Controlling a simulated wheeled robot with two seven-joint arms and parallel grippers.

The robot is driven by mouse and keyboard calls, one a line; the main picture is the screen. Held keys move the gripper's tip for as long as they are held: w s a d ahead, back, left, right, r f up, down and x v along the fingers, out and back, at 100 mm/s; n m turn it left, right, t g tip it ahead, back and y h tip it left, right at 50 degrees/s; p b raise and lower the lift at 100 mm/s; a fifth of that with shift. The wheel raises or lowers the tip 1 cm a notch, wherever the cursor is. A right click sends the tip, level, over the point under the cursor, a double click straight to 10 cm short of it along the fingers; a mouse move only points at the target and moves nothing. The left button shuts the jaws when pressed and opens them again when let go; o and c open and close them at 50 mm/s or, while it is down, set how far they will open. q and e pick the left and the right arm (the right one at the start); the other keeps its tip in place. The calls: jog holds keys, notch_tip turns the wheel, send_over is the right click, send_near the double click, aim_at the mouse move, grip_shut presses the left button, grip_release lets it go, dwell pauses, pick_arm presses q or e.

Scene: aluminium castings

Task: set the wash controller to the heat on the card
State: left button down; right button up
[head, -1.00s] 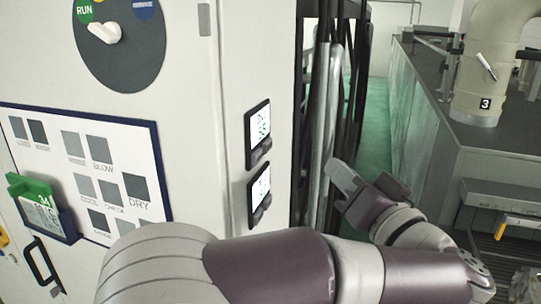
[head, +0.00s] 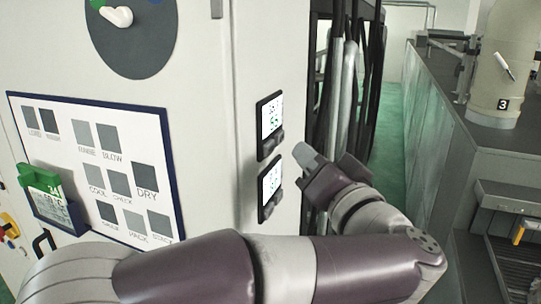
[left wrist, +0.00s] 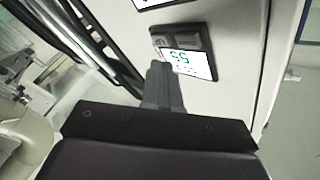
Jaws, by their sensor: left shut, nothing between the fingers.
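Two small black controllers with white screens sit one above the other on the cabinet's side face: the upper controller (head: 270,124) and the lower controller (head: 270,184). I cannot read which is the wash one. The upper one also shows, upside down, in the left wrist view (left wrist: 188,63), with green digits like 55 and dark keys by its screen. My left gripper (head: 306,157) is shut and empty, its tips just right of the controllers and apart from them in the head view. A card (head: 47,206) stands in a green-topped holder at left; its text is too small to read surely.
A white board (head: 70,162) with grey squares and words is on the cabinet front, below a round dial (head: 135,45) with a white knob. Dark upright bars and pipes (head: 343,90) stand right of the cabinet. A grey bench (head: 460,120) is further right.

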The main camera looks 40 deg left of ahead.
pick_arm(q)
jog(key=shift+s+a+r, duration=0.1)
jog(key=shift+s+a, duration=0.1)
jog(key=shift+a, duration=0.75)
dwell(1.4)
jog(key=shift+s+a, duration=0.15)
jog(key=shift+a, duration=0.3)
jog(key=shift+a, duration=0.3)
dwell(0.7)
jog(key=shift+p, duration=0.3)
jog(key=shift+d, duration=0.75)
jog(key=shift+d+p, duration=0.1)
jog(key=shift+p, duration=0.25)
